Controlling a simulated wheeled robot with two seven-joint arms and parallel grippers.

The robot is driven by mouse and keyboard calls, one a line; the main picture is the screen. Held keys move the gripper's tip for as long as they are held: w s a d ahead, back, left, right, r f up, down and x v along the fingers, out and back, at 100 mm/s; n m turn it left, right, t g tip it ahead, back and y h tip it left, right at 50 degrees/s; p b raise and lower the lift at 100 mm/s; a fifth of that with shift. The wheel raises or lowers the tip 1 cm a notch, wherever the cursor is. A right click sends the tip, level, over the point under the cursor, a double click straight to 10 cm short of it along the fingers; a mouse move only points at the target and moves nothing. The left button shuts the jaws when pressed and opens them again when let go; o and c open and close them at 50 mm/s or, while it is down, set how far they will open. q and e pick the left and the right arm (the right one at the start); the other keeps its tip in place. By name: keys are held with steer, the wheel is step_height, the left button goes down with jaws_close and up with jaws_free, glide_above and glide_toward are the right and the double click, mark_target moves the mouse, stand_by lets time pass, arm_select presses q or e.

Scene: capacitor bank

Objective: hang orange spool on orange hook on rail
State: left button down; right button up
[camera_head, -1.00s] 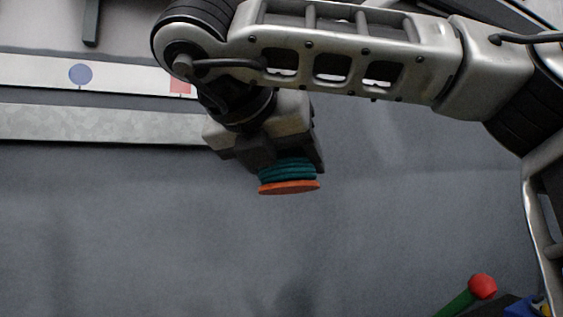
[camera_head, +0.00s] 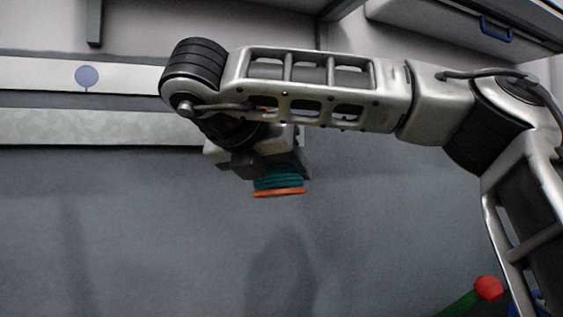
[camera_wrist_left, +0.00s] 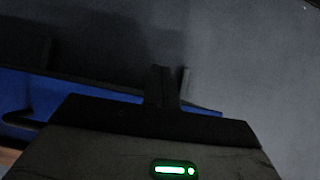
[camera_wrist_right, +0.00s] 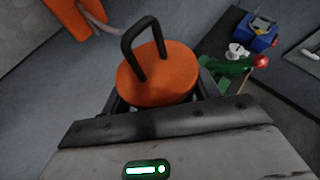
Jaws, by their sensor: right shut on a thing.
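My right gripper (camera_head: 262,165) is shut on the orange spool (camera_head: 278,192), which has a teal winding and an orange flange. It hangs below the gripper in front of the grey wall. In the right wrist view the spool's orange face (camera_wrist_right: 165,80) and a black loop handle (camera_wrist_right: 143,45) show between the fingers. A grey rail (camera_head: 100,128) runs along the wall at left; its right part is hidden behind my right arm. I cannot make out the orange hook in the head view. My left gripper (camera_wrist_left: 168,88) shows in its wrist view, fingers together and empty.
A white strip (camera_head: 35,74) with a blue disc (camera_head: 86,76) runs above the rail. A cabinet with a blue handle (camera_head: 496,30) is at upper right. A red-tipped green bar (camera_head: 470,296) is at lower right. An orange thing (camera_wrist_right: 72,15) shows at upper left in the right wrist view.

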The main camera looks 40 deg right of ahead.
steer(key=shift+w+d+p, duration=0.25)
steer(key=shift+w+p, duration=0.5)
steer(key=shift+w, duration=0.3)
steer(key=shift+w+d+f+p, duration=0.1)
steer(key=shift+w+d+p, duration=0.05)
steer(key=shift+w+p, duration=0.5)
arm_select(q)
steer(key=shift+r+b, duration=0.4)
steer(key=shift+b, duration=0.6)
arm_select(e)
steer(key=shift+w+d+f, duration=0.2)
steer(key=shift+w+f, duration=0.35)
steer(key=shift+w, duration=0.2)
arm_select(q)
steer(key=shift+f, duration=0.1)
arm_select(e)
steer(key=o, duration=1.1)
arm_select(q)
steer(key=shift+a+f, duration=0.1)
steer(key=shift+a, duration=0.05)
arm_select(e)
steer(key=shift+a, duration=0.1)
